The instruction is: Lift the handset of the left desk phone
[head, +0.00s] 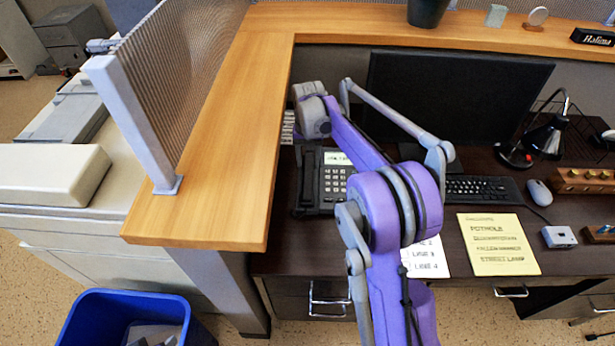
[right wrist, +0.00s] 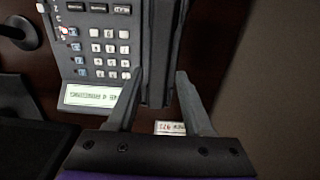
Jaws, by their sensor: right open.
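The left desk phone (head: 336,184) stands at the left end of the dark desk, with a grey keypad and a lit display. Its black handset (head: 307,183) rests along the phone's left side. The handset also shows in the right wrist view (right wrist: 160,45), running up from between the fingers. My right gripper (right wrist: 160,71) is open, with one finger on each side of the handset's near end; I cannot tell whether they touch it. My left gripper is not in view.
A raised wooden ledge (head: 226,125) borders the phone on the left. A monitor (head: 455,95) and keyboard (head: 485,189) stand to the right. A yellow note (head: 497,244), a white line list (head: 428,258) and a black lamp (head: 541,139) also occupy the desk.

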